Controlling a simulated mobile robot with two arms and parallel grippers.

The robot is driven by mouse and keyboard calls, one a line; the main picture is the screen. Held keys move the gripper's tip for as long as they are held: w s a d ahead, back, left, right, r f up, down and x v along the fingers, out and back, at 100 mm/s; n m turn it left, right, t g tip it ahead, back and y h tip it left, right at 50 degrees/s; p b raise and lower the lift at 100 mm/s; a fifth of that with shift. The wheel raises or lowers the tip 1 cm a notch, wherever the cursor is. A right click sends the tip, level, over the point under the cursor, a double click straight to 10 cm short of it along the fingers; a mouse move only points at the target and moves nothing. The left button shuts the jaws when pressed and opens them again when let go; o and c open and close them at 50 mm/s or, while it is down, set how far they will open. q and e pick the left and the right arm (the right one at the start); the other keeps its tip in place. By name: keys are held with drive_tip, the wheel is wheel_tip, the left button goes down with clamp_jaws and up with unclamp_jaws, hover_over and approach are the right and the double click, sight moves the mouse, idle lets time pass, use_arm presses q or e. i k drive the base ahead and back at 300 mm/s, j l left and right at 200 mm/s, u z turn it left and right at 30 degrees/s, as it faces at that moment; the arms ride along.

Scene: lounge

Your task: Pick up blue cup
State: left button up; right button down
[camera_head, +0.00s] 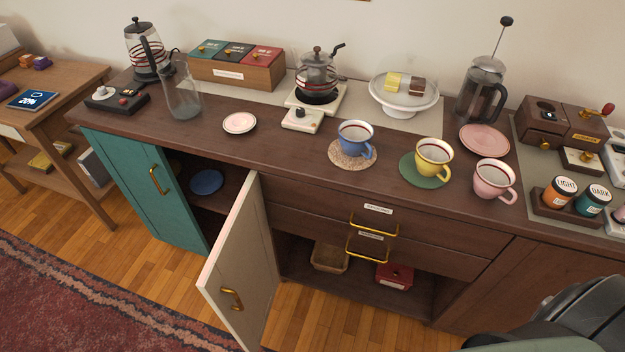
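The blue cup (354,140) stands upright on a round speckled coaster (350,161) on the sideboard top. Nothing touches the cup apart from the coaster. Neither of my grippers shows in the head view. A dark rounded part at the bottom right corner looks like part of my own body; no fingers are visible there.
A yellow cup (432,158) on a green coaster (413,172) and a pink cup (492,181) stand to the right. A glass kettle (317,75) is behind left. A cabinet door (243,270) hangs open below. The sideboard top (285,150) left of the cup is clear.

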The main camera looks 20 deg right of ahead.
sight(355, 135)
drive_tip(key=j+z, duration=0.25)
drive_tip(key=z, duration=0.15)
drive_tip(key=k+j+z, duration=0.1)
drive_tip(key=j+z, duration=0.25)
drive_tip(key=l, duration=0.1)
